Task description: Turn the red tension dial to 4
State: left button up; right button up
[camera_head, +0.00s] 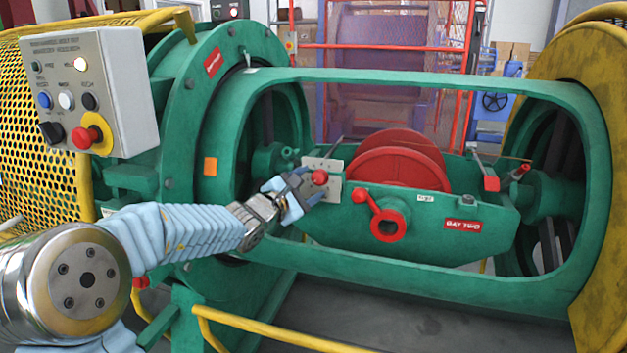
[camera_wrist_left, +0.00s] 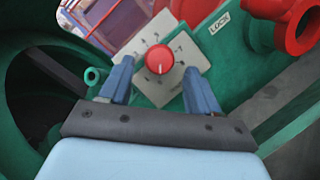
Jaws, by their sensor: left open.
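The red tension dial (camera_head: 320,177) sits on a pale square plate (camera_head: 333,190) at the left end of the green cradle. In the left wrist view the round red dial (camera_wrist_left: 158,59) shows on its plate (camera_wrist_left: 178,85) with small marks around it, too small to read. My left gripper (camera_head: 305,188) is at the plate in the head view. In the left wrist view its two blue fingers (camera_wrist_left: 156,85) are open, one on each side of the dial's lower part, with gaps between them and the dial. My right gripper is not in view.
A red lever handle (camera_head: 388,222) sticks out of the cradle (camera_head: 450,225) right of the dial. The green frame (camera_head: 400,88) surrounds the opening. A grey control box (camera_head: 92,90) stands at upper left and a yellow rail (camera_head: 280,335) runs low in front.

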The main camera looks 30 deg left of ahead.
aim_at(319, 178)
pick_arm(q)
jog(key=shift+w+d, duration=0.1)
jog(key=shift+w, duration=1.2)
jog(key=c, duration=1)
jog(key=shift+c, duration=0.2)
